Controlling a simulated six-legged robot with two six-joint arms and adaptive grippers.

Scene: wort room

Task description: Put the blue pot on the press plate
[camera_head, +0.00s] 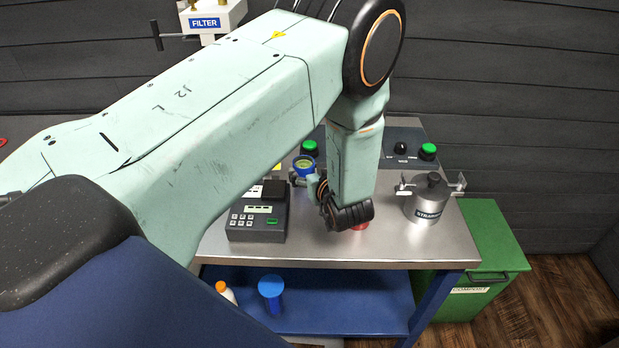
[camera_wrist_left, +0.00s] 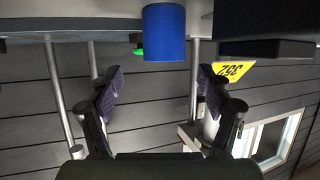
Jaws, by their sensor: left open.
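The blue pot (camera_head: 304,171) stands on the steel bench behind my left wrist, with yellow-green contents showing inside its blue rim. My left gripper (camera_head: 308,183) is low over the bench and points at the pot; the wrist partly hides the fingers. In the left wrist view, which is upside down, the blue pot (camera_wrist_left: 164,32) is beyond and between the open fingertips (camera_wrist_left: 158,80). Nothing is seen held. I cannot make out a press plate; my left arm covers much of the bench. My right gripper is not in view.
A dark keypad device (camera_head: 258,217) stands left of my gripper. A steel strainer pot (camera_head: 430,199) stands to the right, and a red item (camera_head: 360,227) shows under my wrist. A green compost bin (camera_head: 490,245) is beside the bench. A blue container (camera_head: 271,295) is on the lower shelf.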

